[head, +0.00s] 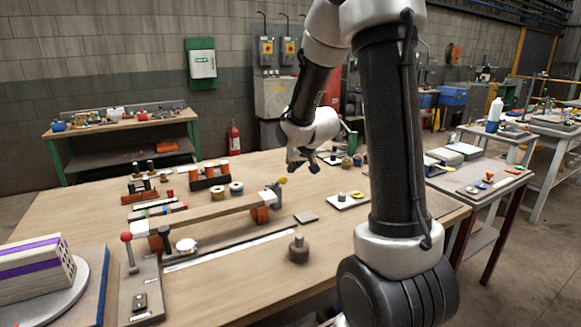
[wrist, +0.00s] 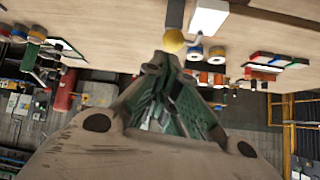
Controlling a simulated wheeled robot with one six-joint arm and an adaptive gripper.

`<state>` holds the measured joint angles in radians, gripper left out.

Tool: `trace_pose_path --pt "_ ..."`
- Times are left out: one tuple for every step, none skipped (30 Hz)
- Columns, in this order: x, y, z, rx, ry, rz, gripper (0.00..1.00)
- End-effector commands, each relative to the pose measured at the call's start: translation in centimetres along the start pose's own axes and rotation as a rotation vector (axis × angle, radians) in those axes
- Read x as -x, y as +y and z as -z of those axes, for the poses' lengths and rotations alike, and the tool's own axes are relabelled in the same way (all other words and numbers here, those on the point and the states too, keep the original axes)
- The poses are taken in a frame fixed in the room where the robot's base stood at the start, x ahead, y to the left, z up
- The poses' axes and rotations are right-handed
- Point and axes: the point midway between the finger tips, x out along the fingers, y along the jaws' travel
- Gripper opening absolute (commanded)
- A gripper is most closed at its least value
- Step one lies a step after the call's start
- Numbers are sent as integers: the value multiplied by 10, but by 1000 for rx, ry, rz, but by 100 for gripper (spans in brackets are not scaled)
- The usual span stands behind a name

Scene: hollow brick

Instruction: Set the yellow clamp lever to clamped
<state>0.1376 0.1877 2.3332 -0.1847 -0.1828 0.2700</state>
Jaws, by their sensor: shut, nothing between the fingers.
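The yellow clamp lever shows in the head view as a small yellow knob (head: 283,181) at the far right end of the long bar fixture (head: 205,211). In the wrist view its round yellow knob (wrist: 173,41) lies just beyond my fingertips, with a short stem above it in the picture. My gripper (head: 303,166) is above the bench, a little up and right of the knob in the head view. In the wrist view my gripper (wrist: 160,64) is shut and empty. I cannot tell whether it touches the knob. The lever's base is small and unclear.
A red-knobbed lever (head: 127,238) stands at the bar's near left end. A dark weight (head: 298,249) and a small dark plate (head: 306,217) are on the bench right of the bar. Spools (head: 236,188) stand behind it. The bench front is mostly clear.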

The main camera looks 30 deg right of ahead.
Motion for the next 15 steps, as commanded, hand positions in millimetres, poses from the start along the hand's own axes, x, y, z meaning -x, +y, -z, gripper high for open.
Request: trace_pose_path --pt "9 2 -8 -1 2 0 0" --pt "14 2 -12 -1 2 0 0" --pt "20 3 -18 -1 3 0 0" --pt "24 4 -22 -1 2 0 0" --pt "27 4 -25 -1 2 0 0" --pt "32 5 -30 -1 2 0 0" --pt "35 6 -32 -1 3 0 0" --pt "38 6 -35 -1 3 0 0" --pt "40 6 -38 -1 3 0 0" --pt "42 7 -40 -1 3 0 0" --pt "44 7 -41 -1 3 0 0" --pt "45 7 -43 -1 3 0 0" --pt "46 7 -44 -1 2 0 0" --pt "46 8 -45 -1 2 0 0" --pt "47 8 -45 -1 2 0 0"
